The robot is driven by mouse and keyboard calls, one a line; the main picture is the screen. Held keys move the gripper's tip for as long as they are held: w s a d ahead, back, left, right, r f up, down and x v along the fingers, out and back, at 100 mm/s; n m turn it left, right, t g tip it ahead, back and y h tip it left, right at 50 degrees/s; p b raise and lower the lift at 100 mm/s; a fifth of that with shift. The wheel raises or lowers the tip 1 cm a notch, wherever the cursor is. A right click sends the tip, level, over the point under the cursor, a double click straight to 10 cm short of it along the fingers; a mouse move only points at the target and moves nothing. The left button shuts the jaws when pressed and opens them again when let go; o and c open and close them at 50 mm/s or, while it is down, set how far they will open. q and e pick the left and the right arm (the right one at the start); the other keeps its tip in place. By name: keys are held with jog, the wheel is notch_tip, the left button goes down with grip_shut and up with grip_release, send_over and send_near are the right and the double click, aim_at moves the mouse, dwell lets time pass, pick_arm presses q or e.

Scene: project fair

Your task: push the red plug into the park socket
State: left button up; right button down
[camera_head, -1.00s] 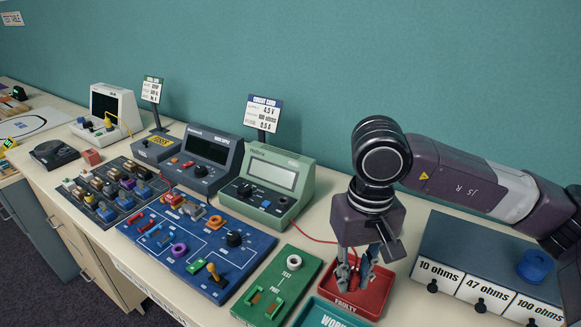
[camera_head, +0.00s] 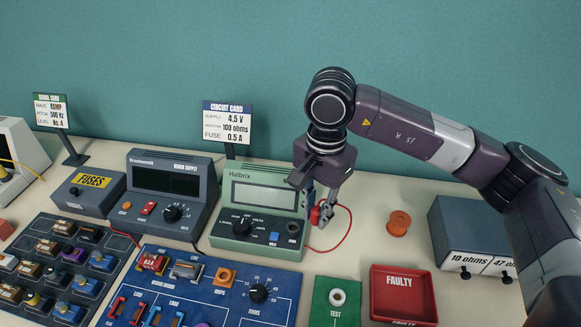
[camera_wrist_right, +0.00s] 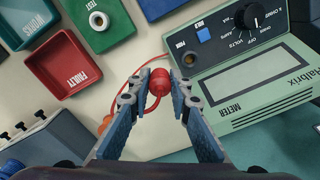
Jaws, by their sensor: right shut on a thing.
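The red plug (camera_head: 315,215) is pinched between the fingertips of my right gripper (camera_head: 322,212), just off the right side of the green meter (camera_head: 228,214). In the right wrist view the round red plug (camera_wrist_right: 159,82) sits between the two fingertips (camera_wrist_right: 159,95), and its red lead curves away behind. The dark round park socket (camera_wrist_right: 190,59) is on the meter's front panel, beside a blue button. It also shows near the meter's right edge in the head view (camera_head: 293,227). The plug is apart from the socket. My left gripper is not in view.
A red FAULTY tray (camera_head: 403,295) and an orange spool (camera_head: 398,222) are to the right. The green test board (camera_head: 336,298) lies in front. The blue circuit board (camera_head: 215,285) is at front left, the dark power supply (camera_head: 170,190) left of the meter. Bare tabletop lies right of the meter.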

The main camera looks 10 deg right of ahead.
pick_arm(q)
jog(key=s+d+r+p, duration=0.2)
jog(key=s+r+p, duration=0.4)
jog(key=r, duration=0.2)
pick_arm(e)
jog(key=w+a+r+m, duration=0.3)
jog(key=a+r+m, duration=0.1)
jog(key=m, duration=0.6)
jog(key=f, duration=0.2)
jog(key=f+m+b, duration=0.1)
jog(key=f, duration=0.1)
jog(key=f+m+b, duration=0.1)
jog(key=f, duration=0.1)
jog(key=shift+w+f, duration=0.25)
jog(key=shift+w, duration=0.1)
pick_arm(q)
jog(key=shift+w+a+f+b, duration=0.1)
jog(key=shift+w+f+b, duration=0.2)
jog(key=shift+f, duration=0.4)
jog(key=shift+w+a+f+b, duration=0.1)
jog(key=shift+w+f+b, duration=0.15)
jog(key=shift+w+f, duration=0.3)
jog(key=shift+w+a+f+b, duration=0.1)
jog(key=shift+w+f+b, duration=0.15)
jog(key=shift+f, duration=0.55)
pick_arm(e)
jog(key=shift+f, duration=0.75)
